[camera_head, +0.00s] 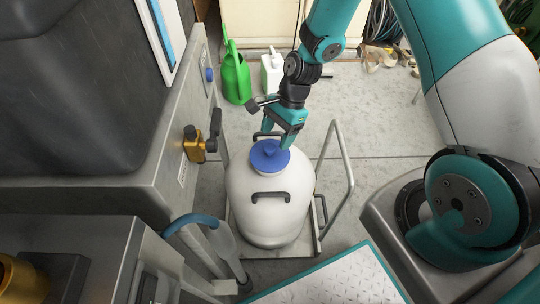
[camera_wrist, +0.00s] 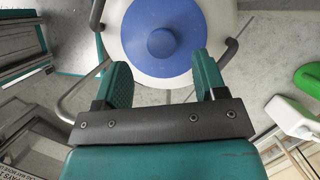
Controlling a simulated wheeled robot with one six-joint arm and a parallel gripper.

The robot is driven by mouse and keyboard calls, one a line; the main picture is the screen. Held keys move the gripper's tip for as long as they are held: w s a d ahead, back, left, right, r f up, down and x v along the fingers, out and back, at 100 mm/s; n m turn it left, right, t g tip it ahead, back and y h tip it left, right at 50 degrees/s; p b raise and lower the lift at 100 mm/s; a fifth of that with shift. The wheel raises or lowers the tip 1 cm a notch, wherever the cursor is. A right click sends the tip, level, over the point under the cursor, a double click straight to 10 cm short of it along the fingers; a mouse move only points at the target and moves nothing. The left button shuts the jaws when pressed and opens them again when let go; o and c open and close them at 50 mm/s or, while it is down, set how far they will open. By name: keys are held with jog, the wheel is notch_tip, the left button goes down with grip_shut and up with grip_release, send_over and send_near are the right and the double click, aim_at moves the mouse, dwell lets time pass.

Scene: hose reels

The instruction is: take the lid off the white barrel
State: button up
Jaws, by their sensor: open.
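The white barrel (camera_head: 268,213) stands upright on a low metal-framed cart, with dark handles on its body. Its round blue lid (camera_head: 269,157) with a raised central knob sits on the barrel's neck. In the wrist view the lid (camera_wrist: 163,37) fills the top middle, with the white barrel (camera_wrist: 122,14) around it. My gripper (camera_head: 282,140) is just above the lid's far side, pointing down. In the wrist view my gripper (camera_wrist: 162,82) is open and empty, its two green fingers apart. The knob lies ahead of the gap between them, not clearly within it.
A metal cart rail (camera_head: 340,165) stands right of the barrel. A wall panel with a yellow valve (camera_head: 194,146) is at left, and a blue hose (camera_head: 197,221) is at the lower left. A green watering can (camera_head: 236,78) and a white jug (camera_head: 272,72) stand behind.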

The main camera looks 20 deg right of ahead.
aim_at(271, 146)
jog(key=b+x, duration=0.1)
jog(key=x, duration=0.3)
jog(key=shift+a+f, duration=0.2)
jog(key=shift+f, duration=0.1)
jog(key=shift+r, duration=0.1)
jog(key=c, duration=1)
jog(key=shift+r, duration=0.1)
